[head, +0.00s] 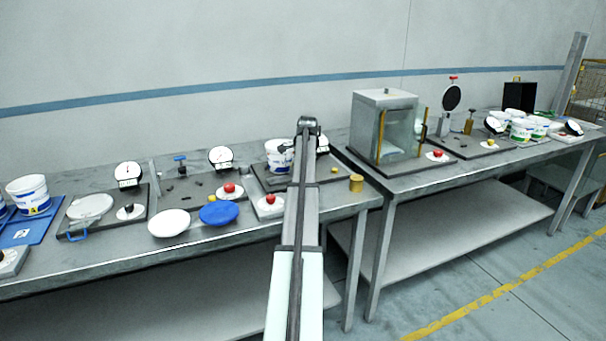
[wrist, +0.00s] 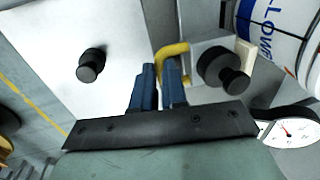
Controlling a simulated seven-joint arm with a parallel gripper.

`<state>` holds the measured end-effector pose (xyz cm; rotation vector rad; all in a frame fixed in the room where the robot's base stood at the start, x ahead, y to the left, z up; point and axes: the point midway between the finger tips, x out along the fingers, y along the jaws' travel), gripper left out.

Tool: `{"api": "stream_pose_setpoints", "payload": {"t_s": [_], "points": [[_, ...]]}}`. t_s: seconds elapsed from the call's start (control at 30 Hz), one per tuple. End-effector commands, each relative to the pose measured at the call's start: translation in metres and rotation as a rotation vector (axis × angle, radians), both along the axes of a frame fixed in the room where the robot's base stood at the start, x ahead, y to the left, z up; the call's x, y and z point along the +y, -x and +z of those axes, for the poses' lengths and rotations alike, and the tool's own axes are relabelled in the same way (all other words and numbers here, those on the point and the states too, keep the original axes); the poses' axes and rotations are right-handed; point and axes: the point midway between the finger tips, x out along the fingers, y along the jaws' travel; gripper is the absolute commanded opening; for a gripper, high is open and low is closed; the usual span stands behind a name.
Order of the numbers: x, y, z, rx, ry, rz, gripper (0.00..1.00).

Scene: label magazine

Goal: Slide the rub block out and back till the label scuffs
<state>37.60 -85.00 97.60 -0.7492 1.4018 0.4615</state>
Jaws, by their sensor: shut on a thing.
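In the wrist view, my gripper (wrist: 159,77) has two dark blue fingers closed on the yellow bent handle (wrist: 173,48) of a pale block, which I take to be the rub block (wrist: 203,46). A black knob (wrist: 222,70) stands at the block's right. The block's right side is close to a white tub (wrist: 262,22) with a blue-lettered label; I cannot tell whether they touch. No scuff on the label can be made out. In the head view, the tub (head: 279,158) shows left of my arm, which hides the block and my fingers.
A round dial gauge (wrist: 289,132) stands right of my gripper in the wrist view. Another black knob (wrist: 91,64) is on the pale plate at left. In the head view, a brass cylinder (head: 356,183) stands near the bench corner, and a glass-fronted cabinet (head: 384,127) is farther right.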

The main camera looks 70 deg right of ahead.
Motion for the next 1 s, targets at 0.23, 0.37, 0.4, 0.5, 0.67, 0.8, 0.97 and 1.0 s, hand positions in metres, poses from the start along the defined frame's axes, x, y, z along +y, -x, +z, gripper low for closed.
{"api": "stream_pose_setpoints", "payload": {"t_s": [0.23, 0.37, 0.4, 0.5, 0.67, 0.8, 0.97, 1.0], "points": [[0.02, -0.018, 0.0, -0.001, 0.0, 0.002, 0.0], [0.04, -0.038, 0.0, -0.001, 0.0, 0.003, 0.0], [0.045, -0.044, 0.0, 0.0, 0.001, 0.003, 0.0], [0.054, -0.053, 0.0, 0.0, 0.001, 0.002, 0.0], [0.055, -0.055, 0.0, 0.0, 0.0, 0.0, 0.0], [0.054, -0.054, 0.0, 0.0, 0.0, 0.0, 0.0], [0.054, -0.054, 0.0, 0.0, 0.0, 0.0, 0.27], [0.054, -0.054, 0.0, 0.0, 0.0, 0.0, 0.3]]}}
